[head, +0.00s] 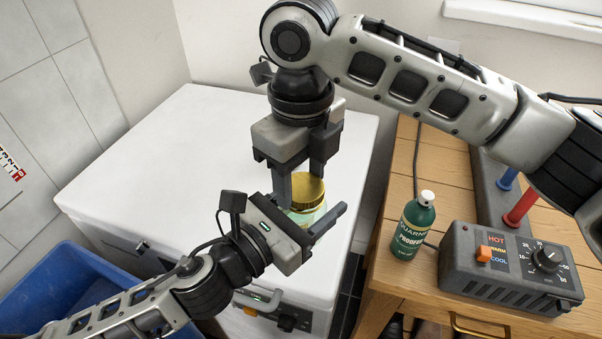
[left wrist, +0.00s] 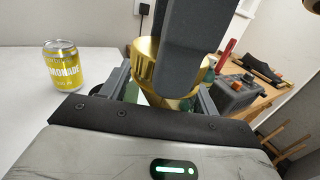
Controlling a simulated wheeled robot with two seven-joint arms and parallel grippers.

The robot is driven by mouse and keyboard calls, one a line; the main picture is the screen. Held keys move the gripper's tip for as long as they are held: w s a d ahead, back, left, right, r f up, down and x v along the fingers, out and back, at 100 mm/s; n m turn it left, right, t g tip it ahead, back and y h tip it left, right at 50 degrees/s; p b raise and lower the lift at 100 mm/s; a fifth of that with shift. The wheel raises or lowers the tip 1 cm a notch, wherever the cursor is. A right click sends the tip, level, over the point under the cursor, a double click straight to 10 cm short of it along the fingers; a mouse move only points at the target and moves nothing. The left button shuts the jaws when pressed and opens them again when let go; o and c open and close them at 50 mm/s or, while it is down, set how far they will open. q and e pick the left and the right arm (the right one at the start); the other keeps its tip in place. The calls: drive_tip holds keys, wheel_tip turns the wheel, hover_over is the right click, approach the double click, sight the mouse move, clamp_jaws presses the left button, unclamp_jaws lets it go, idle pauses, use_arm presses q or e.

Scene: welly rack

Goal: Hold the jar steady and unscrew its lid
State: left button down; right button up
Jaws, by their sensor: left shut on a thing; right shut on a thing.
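The jar (head: 302,216) is pale green glass and stands upright on the white chest top, with a ribbed gold lid (head: 309,188) on it. The lid also shows large in the left wrist view (left wrist: 146,66). My left gripper (head: 312,212) comes in from the front left and is shut on the jar's body, one finger on its right side. My right gripper (head: 301,172) reaches down from above and is shut on the lid; its dark finger covers much of the lid in the left wrist view. Most of the jar's body is hidden by the grippers.
A yellow lemonade can (left wrist: 63,66) stands on the white chest (head: 150,170). A green spray bottle (head: 413,228) and a grey control box (head: 510,268) sit on the wooden bench (head: 390,290) at right. A blue crate (head: 60,275) is at lower left. The chest's left part is clear.

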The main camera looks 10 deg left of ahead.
drive_tip(key=shift+w+a+r, duration=0.1)
drive_tip(key=shift+w+r, duration=0.05)
drive_tip(key=shift+r, duration=0.9)
drive_tip(key=shift+r, duration=0.1)
